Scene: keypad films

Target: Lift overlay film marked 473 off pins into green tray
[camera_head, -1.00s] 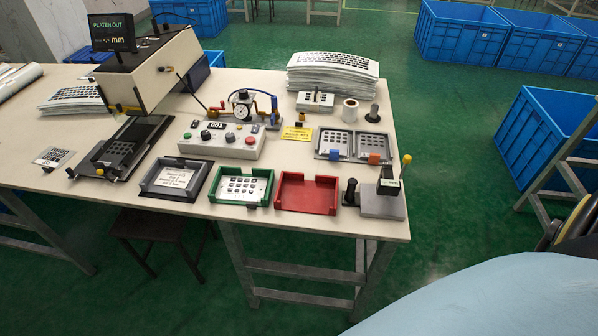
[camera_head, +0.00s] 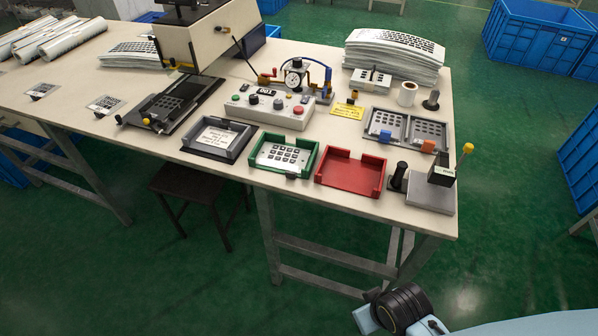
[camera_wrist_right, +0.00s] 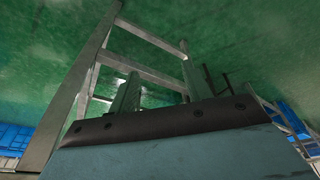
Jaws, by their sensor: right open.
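The green tray (camera_head: 257,170) stands near the table's front edge, and a pale sheet with dark key squares (camera_head: 283,156) lies in it. The press (camera_head: 200,42) at the left has its dark platen (camera_head: 203,91) out in front, with a dark keypad pattern (camera_head: 165,107) on it. No mark 473 is readable, and I cannot tell which film sits on pins. My right gripper (camera_wrist_right: 161,92) is open and empty in the right wrist view, away from the tabletop. In the head view, only part of my right arm shows at the bottom. My left gripper is not in view.
A dark grey tray (camera_head: 239,151) and a red tray (camera_head: 350,172) flank the green one. Behind are a button box (camera_head: 268,106) and a dial gauge (camera_head: 294,78). A grey block with a yellow-knobbed lever (camera_head: 431,194) stands at the right corner. A stool (camera_head: 183,180) stands below.

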